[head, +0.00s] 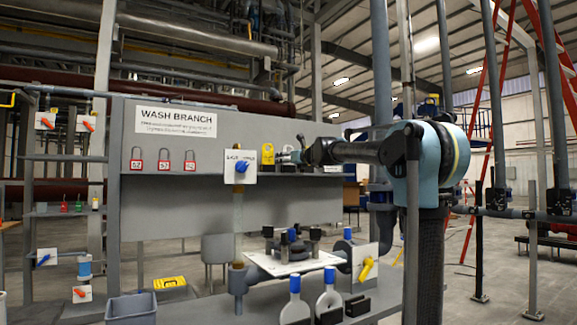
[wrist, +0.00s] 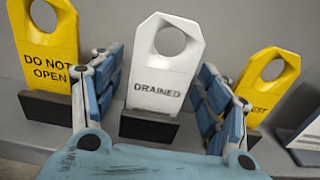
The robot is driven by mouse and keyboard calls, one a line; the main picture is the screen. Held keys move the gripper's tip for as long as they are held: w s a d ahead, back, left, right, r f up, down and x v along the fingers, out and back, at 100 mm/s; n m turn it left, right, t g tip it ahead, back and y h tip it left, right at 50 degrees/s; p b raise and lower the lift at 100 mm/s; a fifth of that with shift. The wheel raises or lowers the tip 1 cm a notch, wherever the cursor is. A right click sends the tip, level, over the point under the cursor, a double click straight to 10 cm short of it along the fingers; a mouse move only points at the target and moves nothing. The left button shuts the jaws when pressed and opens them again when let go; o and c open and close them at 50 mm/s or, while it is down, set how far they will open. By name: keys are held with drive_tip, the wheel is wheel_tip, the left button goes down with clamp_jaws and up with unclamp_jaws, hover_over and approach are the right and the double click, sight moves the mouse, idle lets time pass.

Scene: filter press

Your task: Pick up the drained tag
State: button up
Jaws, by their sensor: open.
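The drained tag (wrist: 160,80) is white, with a round hole at its top and the word DRAINED. It stands upright in a dark block on a grey shelf, in the middle of the wrist view. My gripper (wrist: 162,68) is open, with one blue finger on each side of the tag in that view. I cannot tell whether either finger touches it. In the head view my gripper (head: 290,157) is at the right part of the grey shelf under the WASH BRANCH sign. It is small there, and the drained tag cannot be made out clearly.
A yellow DO NOT OPEN tag (wrist: 50,50) stands close on the left and another yellow tag (wrist: 266,88) close on the right. A white card (wrist: 302,130) lies farther right. Red padlocks (head: 163,160) sit left on the shelf. Pipes and valves (head: 290,250) are below.

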drive_tip(key=c, duration=1)
drive_tip(key=shift+r, duration=13.95)
